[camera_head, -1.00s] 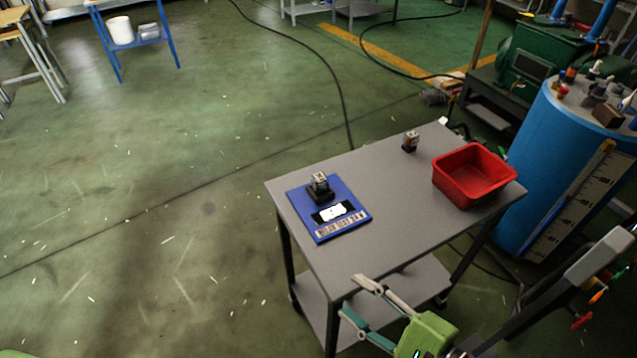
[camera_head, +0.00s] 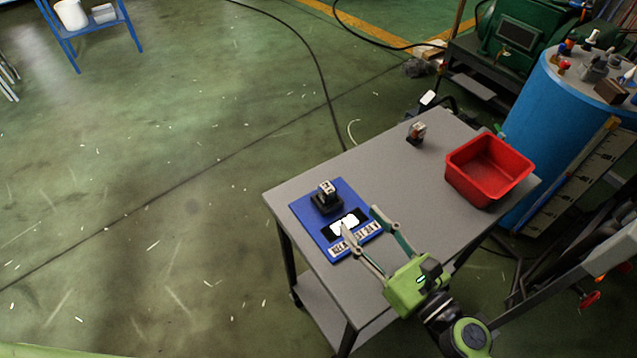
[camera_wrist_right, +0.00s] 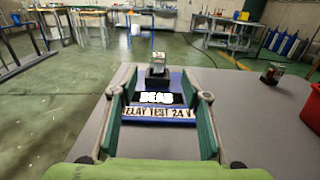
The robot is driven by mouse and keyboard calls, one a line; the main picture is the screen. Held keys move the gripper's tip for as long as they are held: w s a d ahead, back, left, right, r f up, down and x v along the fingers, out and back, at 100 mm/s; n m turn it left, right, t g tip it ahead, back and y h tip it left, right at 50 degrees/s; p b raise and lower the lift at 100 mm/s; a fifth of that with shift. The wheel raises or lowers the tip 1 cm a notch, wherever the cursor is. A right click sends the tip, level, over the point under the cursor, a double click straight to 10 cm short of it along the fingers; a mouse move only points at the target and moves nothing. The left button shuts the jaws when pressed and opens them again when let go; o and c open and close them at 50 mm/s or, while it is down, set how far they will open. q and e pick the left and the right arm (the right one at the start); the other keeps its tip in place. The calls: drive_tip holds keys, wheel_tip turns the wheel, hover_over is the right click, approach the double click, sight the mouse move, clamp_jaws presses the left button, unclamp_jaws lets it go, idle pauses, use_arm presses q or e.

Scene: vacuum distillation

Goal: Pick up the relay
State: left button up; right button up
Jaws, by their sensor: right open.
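A small relay (camera_head: 327,187) with a pale top sits upright in a black socket on the blue test board (camera_head: 297,207). It also shows straight ahead in the wrist view (camera_wrist_right: 158,62). A second small relay-like block (camera_head: 416,131) with a clear case stands on the grey table near its far edge; the wrist view shows it at the right (camera_wrist_right: 272,72). My right gripper (camera_head: 361,220) is open and empty over the near part of the board, its fingers pointing toward the socketed relay, short of it. My left gripper is not in view.
A red bin (camera_head: 455,178) stands at the table's right side. The grey table (camera_head: 365,165) is bare between board and bin. The board has a bright white display and a "RELAY TEST 24 V" label. A blue tank (camera_head: 545,110) stands beyond the table's right edge.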

sight(332, 195)
drive_tip(key=p+x, duration=0.1)
drive_tip(key=x, duration=0.6)
drive_tip(key=shift+r+p, duration=0.1)
drive_tip(key=shift+p, duration=0.25)
drive_tip(key=shift+w+a, duration=0.3)
drive_tip(key=w+a, duration=0.1)
drive_tip(key=w, duration=0.1)
drive_tip(key=w+a+f, duration=0.1)
drive_tip(key=shift+w+a+f, duration=0.2)
drive_tip(key=shift+w+a, duration=0.2)
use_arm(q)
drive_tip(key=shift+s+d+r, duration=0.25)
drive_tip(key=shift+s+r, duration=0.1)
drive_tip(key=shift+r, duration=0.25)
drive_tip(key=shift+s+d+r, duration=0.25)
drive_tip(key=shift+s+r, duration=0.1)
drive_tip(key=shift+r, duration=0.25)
use_arm(e)
clamp_jaws()
